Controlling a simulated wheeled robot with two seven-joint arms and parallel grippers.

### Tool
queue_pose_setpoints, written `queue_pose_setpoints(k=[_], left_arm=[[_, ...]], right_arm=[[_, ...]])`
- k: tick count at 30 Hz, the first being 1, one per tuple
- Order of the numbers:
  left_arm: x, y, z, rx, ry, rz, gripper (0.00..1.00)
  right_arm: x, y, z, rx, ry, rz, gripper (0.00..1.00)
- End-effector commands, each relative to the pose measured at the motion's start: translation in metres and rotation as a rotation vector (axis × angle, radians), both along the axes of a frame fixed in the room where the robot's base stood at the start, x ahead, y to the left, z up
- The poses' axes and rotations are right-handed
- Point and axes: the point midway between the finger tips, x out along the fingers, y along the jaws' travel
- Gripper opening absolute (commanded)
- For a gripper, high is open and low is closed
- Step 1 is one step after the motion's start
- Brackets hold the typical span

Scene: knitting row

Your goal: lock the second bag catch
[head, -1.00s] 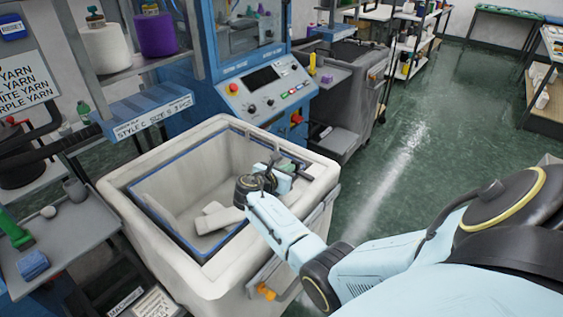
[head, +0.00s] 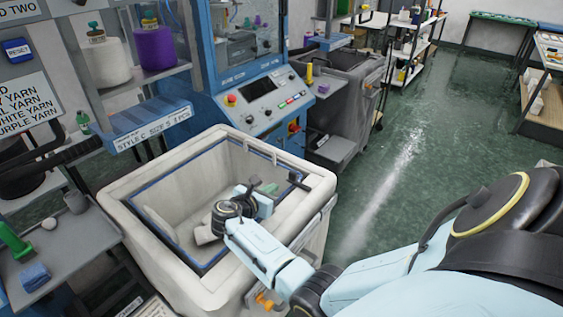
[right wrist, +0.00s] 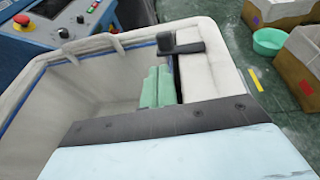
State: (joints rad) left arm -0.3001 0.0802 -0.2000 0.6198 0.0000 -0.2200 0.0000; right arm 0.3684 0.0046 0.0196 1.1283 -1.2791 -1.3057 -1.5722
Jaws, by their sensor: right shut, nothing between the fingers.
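The cream bin (head: 318,182) has a bag (head: 180,180) with a blue edge lining it. A dark catch (head: 299,182) sits on the right rim; in the right wrist view the black catch (right wrist: 180,43) has a block and a flat bar lying across the rim. I cannot tell whether it is locked. My right gripper (head: 268,188) is over the bin's inside, left of this catch and apart from it. Its pale green fingers (right wrist: 157,86) are shut and empty, below the catch in the wrist view. My left gripper is not in view.
White pieces (head: 205,234) lie in the bin. The blue machine (head: 255,95) stands right behind it, with a grey cart (head: 350,100) beyond. A grey side table (head: 70,245) is at the left. The green floor (head: 400,170) at the right is clear.

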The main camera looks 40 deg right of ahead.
Motion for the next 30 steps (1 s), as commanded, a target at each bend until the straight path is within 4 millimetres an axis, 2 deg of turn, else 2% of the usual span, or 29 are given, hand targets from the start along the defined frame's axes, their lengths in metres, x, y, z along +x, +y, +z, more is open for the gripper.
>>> queue_pose_setpoints(k=[1, 6, 11, 16, 30], left_arm=[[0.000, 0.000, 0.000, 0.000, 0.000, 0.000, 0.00], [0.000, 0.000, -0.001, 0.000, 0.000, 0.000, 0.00], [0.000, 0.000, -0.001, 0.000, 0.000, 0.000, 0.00], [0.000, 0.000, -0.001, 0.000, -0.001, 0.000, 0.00], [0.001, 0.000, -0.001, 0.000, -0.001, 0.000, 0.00]], right_arm=[[-0.002, 0.013, 0.002, 0.002, 0.002, 0.003, 0.00], [-0.007, 0.045, 0.012, 0.003, 0.002, 0.002, 0.00], [-0.009, 0.062, 0.017, 0.000, 0.003, 0.001, 0.00], [-0.010, 0.068, 0.020, -0.001, 0.002, 0.000, 0.00], [-0.010, 0.068, 0.020, -0.001, 0.003, 0.000, 0.00]])
